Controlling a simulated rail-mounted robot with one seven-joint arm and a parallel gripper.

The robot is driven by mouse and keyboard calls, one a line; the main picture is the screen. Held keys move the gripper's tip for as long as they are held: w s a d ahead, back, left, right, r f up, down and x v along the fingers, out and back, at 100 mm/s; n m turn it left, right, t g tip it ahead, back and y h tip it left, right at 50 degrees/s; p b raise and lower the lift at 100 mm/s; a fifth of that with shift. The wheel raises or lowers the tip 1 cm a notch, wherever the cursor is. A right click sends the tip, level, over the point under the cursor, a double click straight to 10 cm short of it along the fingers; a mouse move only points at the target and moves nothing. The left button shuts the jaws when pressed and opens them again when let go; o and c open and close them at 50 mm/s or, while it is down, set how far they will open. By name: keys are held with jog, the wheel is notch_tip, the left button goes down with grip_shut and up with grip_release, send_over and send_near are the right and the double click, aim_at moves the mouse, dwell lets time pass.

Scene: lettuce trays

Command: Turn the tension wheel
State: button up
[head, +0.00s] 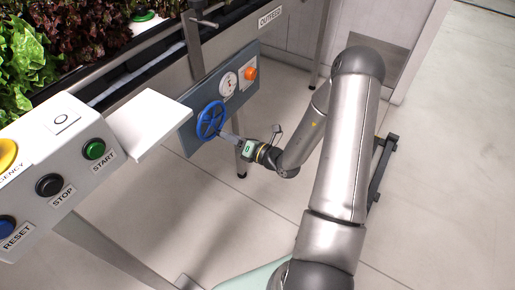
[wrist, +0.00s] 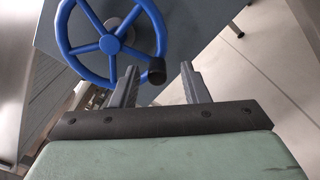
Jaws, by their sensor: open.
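The blue tension wheel (head: 211,120) is mounted on a grey-blue panel (head: 184,142) on the side of the machine. It has several spokes, and in the wrist view the wheel (wrist: 68,45) fills the upper left. A black handle knob (wrist: 157,71) sits on its rim at the lower right. My gripper (head: 225,135) is at the wheel's right side in the head view. In the wrist view its two fingers (wrist: 158,86) are spread apart, with the knob between them near the left finger. I cannot tell whether the finger touches the knob.
A white gauge (head: 228,84) and an orange knob (head: 250,73) sit on the same panel. A control box with a green START button (head: 94,149) and a black STOP button (head: 49,185) stands at the left. Lettuce (head: 22,62) grows behind. The floor at right is mostly clear.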

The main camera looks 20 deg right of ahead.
jog(key=p+v, duration=0.1)
jog(key=v, duration=1.1)
jog(key=shift+s, duration=0.1)
